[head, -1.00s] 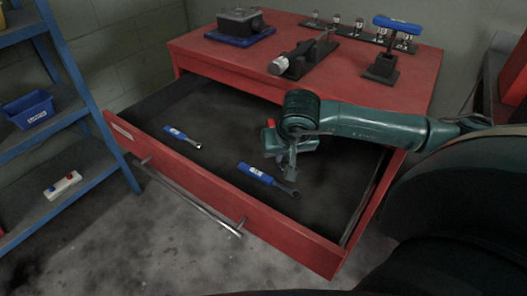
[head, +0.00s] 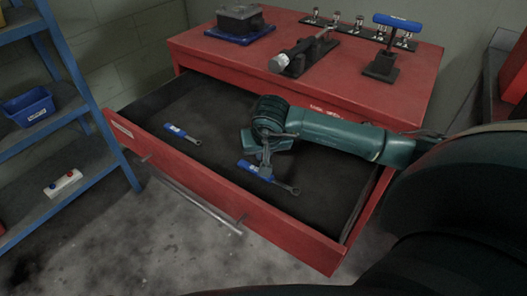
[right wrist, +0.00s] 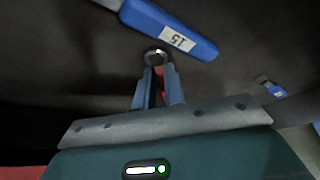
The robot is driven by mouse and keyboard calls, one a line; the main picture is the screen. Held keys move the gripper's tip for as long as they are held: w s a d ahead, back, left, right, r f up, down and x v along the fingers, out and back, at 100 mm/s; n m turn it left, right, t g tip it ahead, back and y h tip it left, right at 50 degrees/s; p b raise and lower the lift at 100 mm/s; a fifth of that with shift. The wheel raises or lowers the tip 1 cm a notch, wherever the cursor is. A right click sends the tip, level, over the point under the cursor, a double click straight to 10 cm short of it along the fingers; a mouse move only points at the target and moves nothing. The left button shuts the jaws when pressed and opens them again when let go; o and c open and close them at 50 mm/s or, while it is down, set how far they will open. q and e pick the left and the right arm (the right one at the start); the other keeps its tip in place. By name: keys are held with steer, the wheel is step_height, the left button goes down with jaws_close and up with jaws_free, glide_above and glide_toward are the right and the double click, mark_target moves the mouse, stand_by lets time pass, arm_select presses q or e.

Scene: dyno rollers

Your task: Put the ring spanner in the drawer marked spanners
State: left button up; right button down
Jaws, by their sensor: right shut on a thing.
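My right gripper (head: 266,177) is low inside the open drawer (head: 238,222), over a blue-handled spanner (head: 252,169). In the right wrist view its fingers (right wrist: 157,85) are closed together with a metal ring end (right wrist: 156,57) at their tips and something red between them. I take this for the ring spanner; most of it is hidden. The blue handle, labelled 15, shows just beyond the tips (right wrist: 175,27). I cannot tell whether they touch. A second blue-handled spanner (head: 176,131) lies further left. The label on the drawer front (head: 122,130) is unreadable. My left gripper is not in view.
The red cabinet top (head: 358,84) bears a dark block on a blue base (head: 239,22), a cylindrical tool (head: 288,58), a blue T-handle on a stand (head: 385,58) and a row of small fittings. A blue shelf (head: 75,80) stands left. The drawer's left floor has free room.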

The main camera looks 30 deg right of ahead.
steer(key=c, duration=1.8)
jaws_free()
steer(key=shift+f, duration=0.1)
steer(key=shift+c, duration=0.2)
steer(key=o, duration=0.4)
steer(key=shift+c, duration=0.2)
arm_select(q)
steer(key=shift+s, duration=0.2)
arm_select(e)
steer(key=shift+s+r, duration=0.1)
steer(key=shift+r, duration=0.4)
arm_select(q)
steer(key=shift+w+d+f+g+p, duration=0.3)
steer(key=shift+p, duration=0.45)
arm_select(e)
steer(key=v, duration=1.1)
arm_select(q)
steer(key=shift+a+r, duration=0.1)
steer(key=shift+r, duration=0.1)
arm_select(e)
steer(key=shift+s+r, duration=0.15)
